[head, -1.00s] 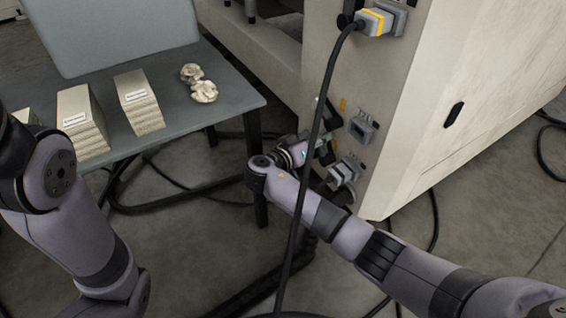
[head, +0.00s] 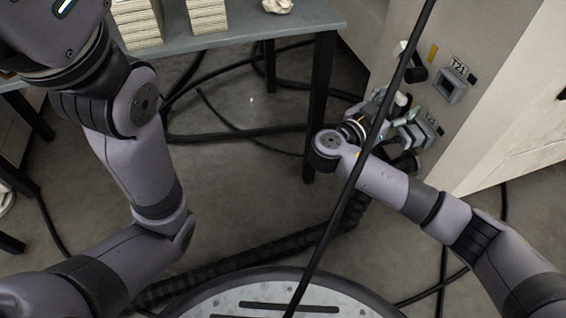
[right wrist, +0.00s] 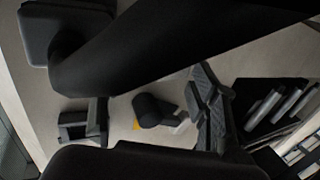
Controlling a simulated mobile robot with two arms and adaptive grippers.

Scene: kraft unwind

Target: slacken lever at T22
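The tag at T22 (head: 432,122) is on the beige machine side, partly turned from view. A grey plug (head: 412,135) sits at the T22 socket, below the T21 socket. My right gripper (head: 392,108) is at the T22 plug, close against it. In the right wrist view its ridged finger pads (right wrist: 211,105) show beside a dark block with grey ribs (right wrist: 280,103). I cannot tell the T22 lever apart, nor whether the fingers hold anything. My left arm reaches the top left of the head view, with its gripper outside the frame.
The T21 socket (head: 450,90) is open-faced, with a black knob-like part (head: 413,72) beside it. A grey table (head: 240,47) stands at the back left. More cables lie on the floor.

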